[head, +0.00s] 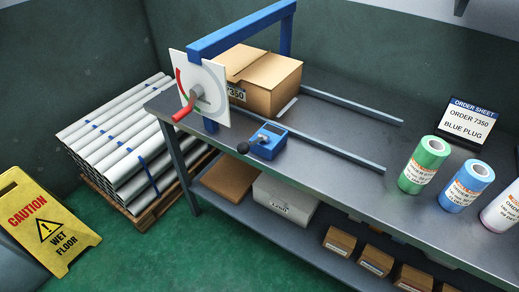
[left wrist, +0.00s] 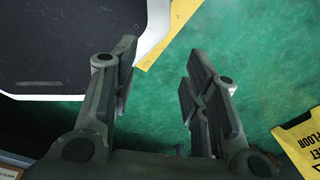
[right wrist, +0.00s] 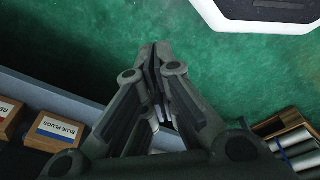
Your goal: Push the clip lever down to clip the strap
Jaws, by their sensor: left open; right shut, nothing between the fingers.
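The blue clip unit (head: 268,140) sits on the front edge of the grey workbench. Its lever with a black ball knob (head: 243,147) sticks out to the left, past the bench edge. A cardboard box (head: 262,80) stands on the bench behind it, under the blue frame (head: 240,32). I cannot make out a strap clearly. Neither gripper shows in the head view. My left gripper (left wrist: 160,92) is open and empty above the green floor. My right gripper (right wrist: 155,55) is shut and empty, beside the bench's lower shelf.
A white dial panel with a red handle (head: 186,108) hangs on the blue frame. Film rolls, one green (head: 425,165) and one blue (head: 466,186), and an order sheet (head: 468,120) stand at the right. A wet floor sign (head: 45,223) and stacked tubes (head: 115,140) are at the left.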

